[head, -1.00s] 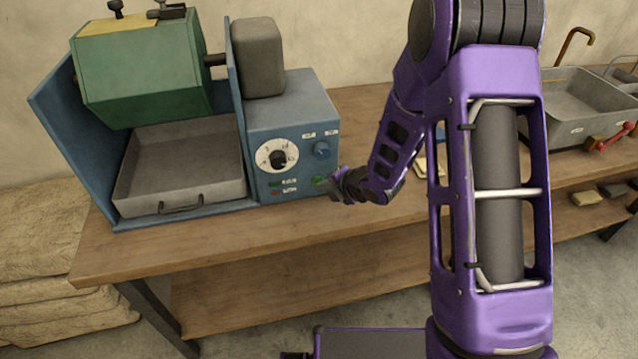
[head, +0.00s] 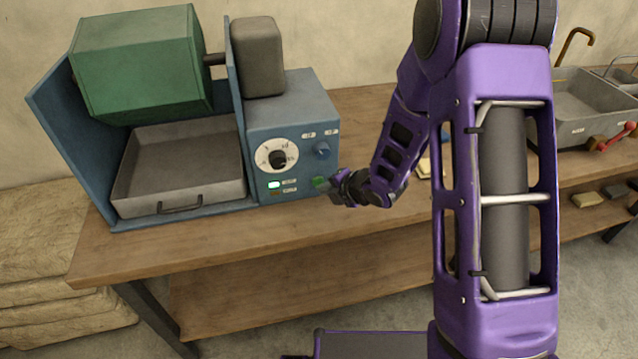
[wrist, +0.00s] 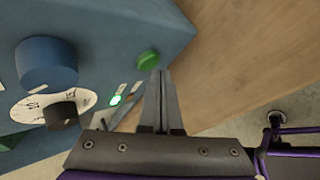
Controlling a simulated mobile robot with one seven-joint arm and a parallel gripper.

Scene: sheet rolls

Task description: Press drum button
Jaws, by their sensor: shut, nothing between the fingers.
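The blue drum machine (head: 292,115) stands on the bench at the left, with a green drum (head: 140,65) above its tray. The green button (head: 320,184) is at the lower right of its control panel and also shows in the wrist view (wrist: 148,59). A lamp (head: 274,185) on the panel is lit green; it also glows in the wrist view (wrist: 115,100). My gripper (head: 332,189) is right beside the button. In the wrist view my gripper (wrist: 158,74) is shut and empty, its tips close to the button's edge. I cannot tell whether they touch it.
The panel also carries a dial (head: 277,158) and a blue knob (head: 322,149). A grey tray (head: 181,171) sits under the drum. A grey basin (head: 580,105) is on the bench at the right. Bare bench top (head: 240,228) lies in front of the machine.

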